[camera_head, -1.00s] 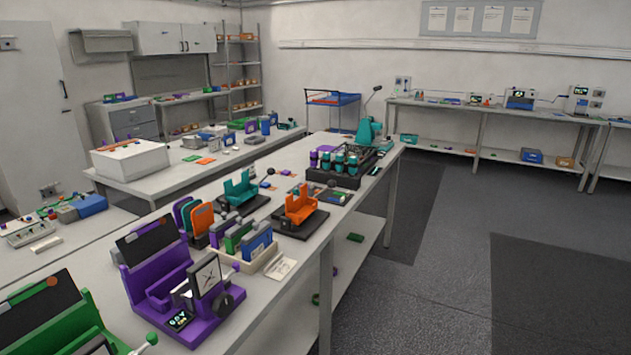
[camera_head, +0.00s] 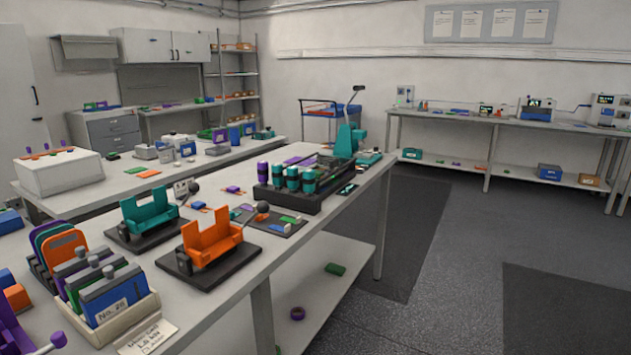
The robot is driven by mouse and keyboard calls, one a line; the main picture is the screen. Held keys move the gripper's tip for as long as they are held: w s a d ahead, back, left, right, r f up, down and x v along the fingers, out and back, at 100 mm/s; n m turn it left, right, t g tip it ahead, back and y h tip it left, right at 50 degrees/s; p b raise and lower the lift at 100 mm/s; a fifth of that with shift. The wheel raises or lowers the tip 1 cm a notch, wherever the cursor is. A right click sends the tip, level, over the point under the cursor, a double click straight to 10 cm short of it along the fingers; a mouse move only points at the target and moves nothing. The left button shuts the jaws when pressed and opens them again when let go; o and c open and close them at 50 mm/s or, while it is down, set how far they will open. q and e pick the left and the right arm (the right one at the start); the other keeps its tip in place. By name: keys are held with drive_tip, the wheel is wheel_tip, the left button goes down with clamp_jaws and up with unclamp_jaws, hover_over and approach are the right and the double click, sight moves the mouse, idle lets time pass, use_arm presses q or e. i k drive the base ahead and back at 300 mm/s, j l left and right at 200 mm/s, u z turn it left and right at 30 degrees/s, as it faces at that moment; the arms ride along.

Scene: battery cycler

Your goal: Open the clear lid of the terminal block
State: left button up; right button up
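I cannot make out a terminal block or a clear lid in this view. Small devices with screens, among them one with a blue front (camera_head: 535,108), stand on the far bench (camera_head: 465,116) along the back wall, too small to tell in detail. Neither of my grippers is in view.
A long bench holds an orange cradle (camera_head: 211,238), a teal cradle (camera_head: 150,211), a black rack (camera_head: 300,190) of cylinders and a bin of upright packs (camera_head: 122,318). A white box (camera_head: 58,172) stands on the left bench. The grey floor (camera_head: 450,300) at right is clear.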

sight(333, 164)
drive_tip(key=i+l, duration=0.2)
drive_tip(key=i, duration=0.2)
drive_tip(key=i+l+z, duration=0.15)
drive_tip(key=i, duration=0.25)
drive_tip(key=i+l, duration=0.2)
drive_tip(key=i, duration=0.25)
drive_tip(key=l+z, duration=0.05)
